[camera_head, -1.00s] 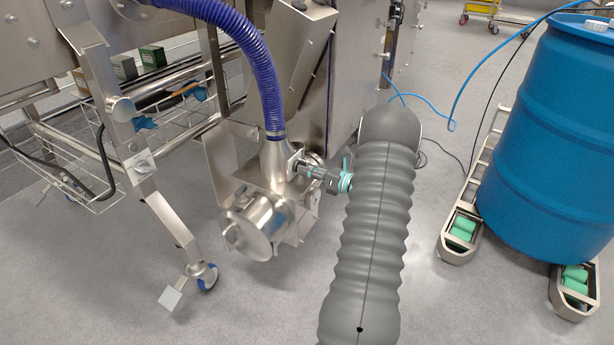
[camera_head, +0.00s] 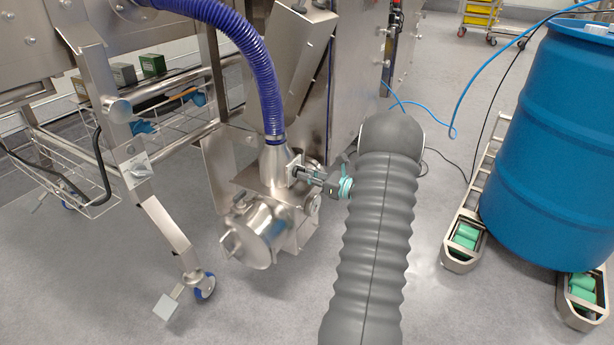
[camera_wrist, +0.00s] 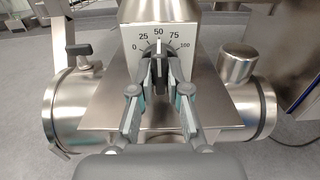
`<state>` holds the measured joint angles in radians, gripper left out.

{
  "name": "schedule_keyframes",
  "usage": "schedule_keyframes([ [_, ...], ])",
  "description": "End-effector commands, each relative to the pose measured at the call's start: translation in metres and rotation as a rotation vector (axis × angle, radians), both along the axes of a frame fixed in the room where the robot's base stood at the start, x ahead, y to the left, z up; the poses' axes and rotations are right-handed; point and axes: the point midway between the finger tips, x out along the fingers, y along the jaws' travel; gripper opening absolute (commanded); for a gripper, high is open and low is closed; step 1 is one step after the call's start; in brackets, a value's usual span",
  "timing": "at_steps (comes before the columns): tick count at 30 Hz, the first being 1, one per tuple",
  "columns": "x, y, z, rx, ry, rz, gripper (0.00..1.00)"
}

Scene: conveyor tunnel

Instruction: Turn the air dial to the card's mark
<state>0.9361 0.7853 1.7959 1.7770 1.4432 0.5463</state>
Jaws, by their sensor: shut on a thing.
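The air dial is a dark knob (camera_wrist: 159,58) with a white pointer line, on a pale scale plate (camera_wrist: 136,36) marked 0, 25, 50, 75 and 100. The pointer stands upright, at about 50. My gripper (camera_wrist: 159,72) is shut on the knob, with one finger on each side, in the wrist view. In the head view my gripper (camera_head: 309,175) reaches in from the right to the steel blower housing. The dial face is hidden there. I cannot make out the card in either view.
A blue ribbed hose (camera_head: 262,85) rises from the steel housing (camera_head: 262,232). A blue drum (camera_head: 550,140) stands at the right on a wheeled carrier (camera_head: 462,240). A wire basket (camera_head: 70,180) hangs at the left. Grey floor is clear in front.

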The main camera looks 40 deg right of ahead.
Motion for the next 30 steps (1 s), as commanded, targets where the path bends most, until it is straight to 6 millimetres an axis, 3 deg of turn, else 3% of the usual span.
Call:
schedule_keyframes([
  [3, 0.000, -0.001, 0.000, 0.000, 0.001, -0.003, 0.00],
  [4, 0.000, -0.001, 0.000, 0.000, 0.001, -0.003, 0.20],
  [6, 0.000, -0.001, 0.000, 0.000, 0.001, -0.003, 0.38],
  [7, 0.000, -0.001, 0.000, 0.000, 0.001, -0.003, 0.41],
  [19, -0.007, -0.004, 0.000, 0.001, 0.000, -0.003, 0.41],
  [30, -0.069, -0.030, 0.000, 0.001, 0.001, -0.005, 0.41],
])
